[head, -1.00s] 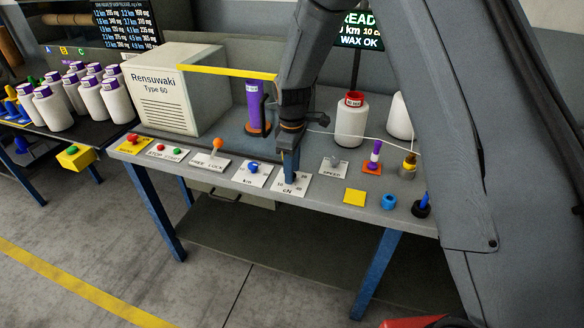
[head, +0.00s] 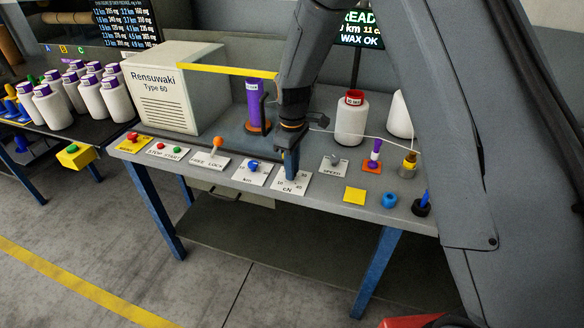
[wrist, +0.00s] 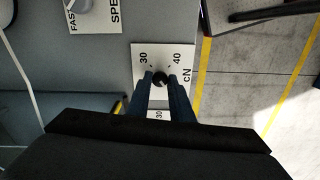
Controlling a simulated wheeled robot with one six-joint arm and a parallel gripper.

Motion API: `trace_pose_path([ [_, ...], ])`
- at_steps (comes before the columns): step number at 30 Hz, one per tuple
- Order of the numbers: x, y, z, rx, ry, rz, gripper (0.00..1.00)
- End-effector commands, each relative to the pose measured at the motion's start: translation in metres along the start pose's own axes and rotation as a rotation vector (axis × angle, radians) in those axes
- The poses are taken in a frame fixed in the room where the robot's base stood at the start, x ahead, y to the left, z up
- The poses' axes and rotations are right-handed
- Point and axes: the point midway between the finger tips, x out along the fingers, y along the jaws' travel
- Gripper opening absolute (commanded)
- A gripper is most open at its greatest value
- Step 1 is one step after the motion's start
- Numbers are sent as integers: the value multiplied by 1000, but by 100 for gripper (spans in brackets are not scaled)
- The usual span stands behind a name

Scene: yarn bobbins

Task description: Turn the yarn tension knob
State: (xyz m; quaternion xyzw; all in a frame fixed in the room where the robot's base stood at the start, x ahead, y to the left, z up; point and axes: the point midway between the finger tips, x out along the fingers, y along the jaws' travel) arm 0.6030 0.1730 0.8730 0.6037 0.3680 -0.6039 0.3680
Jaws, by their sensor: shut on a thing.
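The yarn tension knob is the dark round knob (wrist: 160,79) on a white plate (wrist: 187,56) marked cN, with 30 and 40 on its scale. In the head view the plate (head: 302,184) lies near the front edge of the bench, and my fingers mostly hide the knob. My gripper (wrist: 162,77) points down, with one blue finger on each side of the knob, shut on it. In the head view my gripper (head: 291,174) stands upright over the plate.
The km knob (head: 253,165) is just left and the SPEED plate (head: 334,167) just right. An orange-topped lever (head: 217,144) stands further left. A yellow square (head: 355,196) lies near the front edge.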

Motion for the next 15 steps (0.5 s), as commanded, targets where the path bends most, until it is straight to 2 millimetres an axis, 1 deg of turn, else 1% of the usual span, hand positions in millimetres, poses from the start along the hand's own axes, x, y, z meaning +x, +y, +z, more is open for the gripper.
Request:
trace_pose_path([
  [15,-1,0,0,465,0,0,0],
])
